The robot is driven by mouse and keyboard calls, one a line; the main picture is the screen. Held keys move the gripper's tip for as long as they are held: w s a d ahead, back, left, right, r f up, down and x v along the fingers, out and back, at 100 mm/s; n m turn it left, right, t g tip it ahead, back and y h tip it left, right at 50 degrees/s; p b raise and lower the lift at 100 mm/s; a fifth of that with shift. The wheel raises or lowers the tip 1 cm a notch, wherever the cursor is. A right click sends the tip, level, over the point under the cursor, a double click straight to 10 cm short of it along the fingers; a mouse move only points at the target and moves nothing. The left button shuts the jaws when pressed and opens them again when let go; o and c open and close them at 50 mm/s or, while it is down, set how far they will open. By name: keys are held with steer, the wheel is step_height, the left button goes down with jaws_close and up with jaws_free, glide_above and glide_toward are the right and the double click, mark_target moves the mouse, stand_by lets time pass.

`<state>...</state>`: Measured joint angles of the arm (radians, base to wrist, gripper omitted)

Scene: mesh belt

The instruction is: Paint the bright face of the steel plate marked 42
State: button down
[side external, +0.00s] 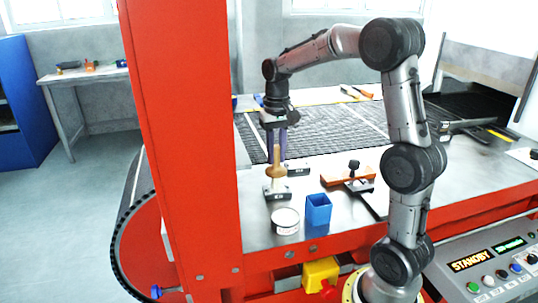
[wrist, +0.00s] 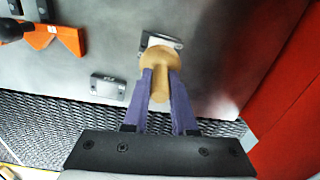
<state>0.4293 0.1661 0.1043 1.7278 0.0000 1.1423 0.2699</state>
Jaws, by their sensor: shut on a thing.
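My gripper (side external: 277,153) points down with its purple fingers shut on the wooden handle of a brush (side external: 276,171). In the wrist view the gripper (wrist: 160,75) holds the round-ended brush (wrist: 160,58) between its fingertips. A small steel plate (side external: 277,194) with a dark label lies under the brush; it shows partly covered in the wrist view (wrist: 152,38). A second labelled plate (side external: 298,170) lies just behind, also in the wrist view (wrist: 108,86). The label numbers are too small to read. I cannot tell whether the brush touches the near plate.
An open round tin (side external: 285,221) and a blue square cup (side external: 318,210) stand near the table's front edge. An orange block (side external: 340,174) with a black-knobbed tool lies to the right. A red post (side external: 185,130) rises left; the mesh belt (side external: 315,130) lies behind.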

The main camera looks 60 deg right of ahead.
step_height(320, 180, up, 8)
steer(key=w+a, duration=0.2)
stand_by(1.5)
steer(key=shift+w, duration=0.1)
stand_by(0.3)
